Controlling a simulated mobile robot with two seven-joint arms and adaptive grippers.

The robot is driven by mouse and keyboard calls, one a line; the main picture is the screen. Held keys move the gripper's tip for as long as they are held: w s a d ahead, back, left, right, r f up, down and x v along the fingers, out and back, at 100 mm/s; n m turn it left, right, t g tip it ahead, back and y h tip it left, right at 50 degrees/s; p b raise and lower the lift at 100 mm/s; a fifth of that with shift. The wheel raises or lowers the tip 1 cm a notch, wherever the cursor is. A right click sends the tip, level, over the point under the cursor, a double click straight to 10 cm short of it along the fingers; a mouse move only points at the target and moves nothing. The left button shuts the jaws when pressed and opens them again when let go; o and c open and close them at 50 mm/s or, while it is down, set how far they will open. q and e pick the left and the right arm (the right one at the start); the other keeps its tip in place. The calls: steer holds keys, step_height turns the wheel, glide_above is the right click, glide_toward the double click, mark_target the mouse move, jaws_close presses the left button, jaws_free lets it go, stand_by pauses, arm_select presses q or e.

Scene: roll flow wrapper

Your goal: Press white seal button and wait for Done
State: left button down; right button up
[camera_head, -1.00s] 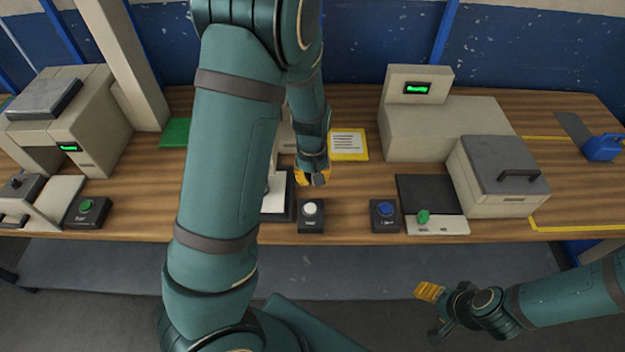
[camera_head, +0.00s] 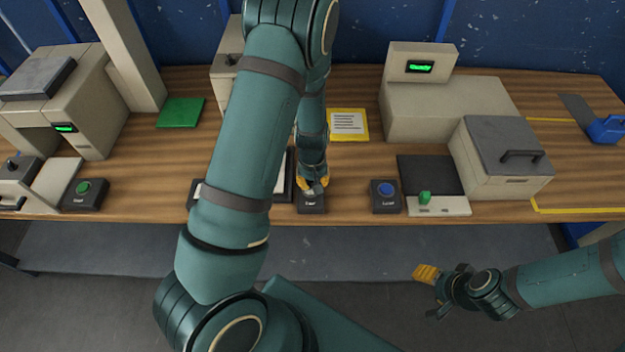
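The white seal button's dark box (camera_head: 312,204) sits at the front of the wooden bench, near the middle. My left gripper (camera_head: 312,186) points down right over this box and covers most of the white button. I cannot tell whether the fingertips touch or press the button, or whether the fingers are open or shut. My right gripper (camera_head: 432,292) is open and empty, low in front of the bench at the right. The middle machine (camera_head: 226,65) is largely hidden behind my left arm, and no display on it shows.
A blue button box (camera_head: 385,197) stands just right of the white one. A dark and pale plate with a green knob (camera_head: 425,198) lies beyond it. The right machine's display (camera_head: 420,67) glows green. A green button box (camera_head: 84,194) is at far left.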

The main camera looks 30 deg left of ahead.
arm_select(q)
steer(key=shift+f, duration=0.15)
steer(key=shift+s+f+b, duration=0.1)
steer(key=shift+f+b, duration=0.65)
steer(key=shift+f, duration=0.05)
steer(key=shift+s+d, duration=0.1)
steer(key=shift+r+p, duration=0.55)
step_height(320, 180, up, 4)
steer(key=p, duration=0.3)
steer(key=shift+r, duration=0.2)
step_height(320, 180, up, 9)
steer(key=shift+w, duration=0.2)
